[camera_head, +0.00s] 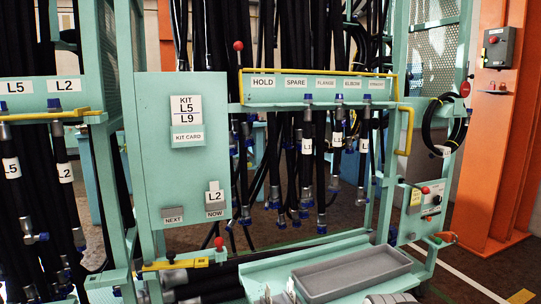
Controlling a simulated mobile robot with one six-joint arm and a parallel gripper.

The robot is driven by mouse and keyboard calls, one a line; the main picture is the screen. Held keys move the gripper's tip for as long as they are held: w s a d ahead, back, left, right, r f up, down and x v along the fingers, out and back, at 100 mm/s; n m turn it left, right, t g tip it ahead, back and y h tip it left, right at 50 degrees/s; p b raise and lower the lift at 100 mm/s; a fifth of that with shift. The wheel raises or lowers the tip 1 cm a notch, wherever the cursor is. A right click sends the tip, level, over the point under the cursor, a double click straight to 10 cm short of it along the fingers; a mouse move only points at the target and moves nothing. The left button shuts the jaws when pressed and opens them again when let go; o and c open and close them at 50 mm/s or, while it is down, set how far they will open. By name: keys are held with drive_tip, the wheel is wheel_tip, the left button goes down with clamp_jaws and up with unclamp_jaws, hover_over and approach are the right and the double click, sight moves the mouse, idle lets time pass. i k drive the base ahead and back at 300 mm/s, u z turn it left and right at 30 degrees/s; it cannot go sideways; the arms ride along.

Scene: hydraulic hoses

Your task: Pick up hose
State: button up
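Several black hoses with blue-banded metal end fittings hang in a green rack. At the left, one hose labelled L5 (12,168) hangs beside one labelled L2 (65,173), under matching L5 and L2 signs. In the middle, more labelled hoses (307,147) hang below a rail marked HOLD, SPARE, FLANGE, ELBOW and a last unclear word. A green panel (160,110) carries a kit card (186,120) reading L5, L9 and an L2 tag (215,197) above NOW; nothing shows above NEXT. The task does not name which hose.
A grey empty tray (350,272) sits on a green bench at the bottom. Thick black hoses lie left of it, near a yellow bar (175,264). A coiled hose (440,125) hangs at right. An orange column (495,130) stands by open floor.

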sight(307, 141)
drive_tip(key=u, duration=0.1)
drive_tip(key=i, duration=1)
